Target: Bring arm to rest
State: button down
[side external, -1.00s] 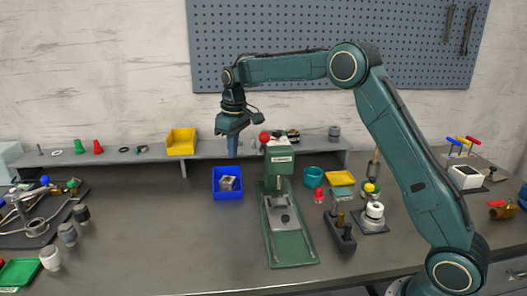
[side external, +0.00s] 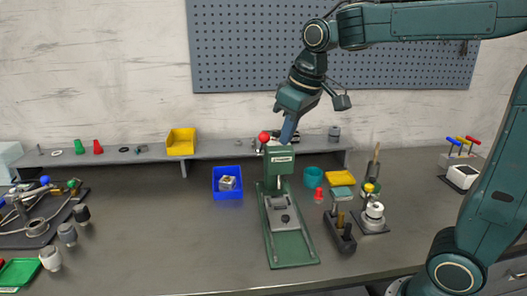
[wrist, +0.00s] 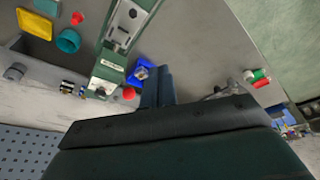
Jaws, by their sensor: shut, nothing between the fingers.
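My gripper (side external: 287,130) is shut and empty, with its blue fingers together. In the side view it hangs tilted in the air, in front of or above the green press (side external: 281,165) with the red knob; the exact depth is hard to tell. In the wrist view the shut fingers (wrist: 157,88) point out over the bench, and the press (wrist: 108,68) lies to their left. My arm is raised, bent at the elbow.
A blue bin (side external: 227,192) holding a metal part stands left of the press. A yellow bin (side external: 181,142) sits on the back shelf. A teal cup (side external: 313,177), a yellow tray (side external: 341,178) and small fixtures stand right of the press.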

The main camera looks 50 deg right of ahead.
jog(key=s+a+f+t, duration=0.1)
jog(key=s+f, duration=0.1)
jog(key=s, duration=0.7)
jog(key=s+f+m+t, duration=0.1)
jog(key=s+f, duration=0.2)
jog(key=s, duration=0.5)
jog(key=shift+s+a, duration=0.35)
jog(key=shift+a, duration=0.05)
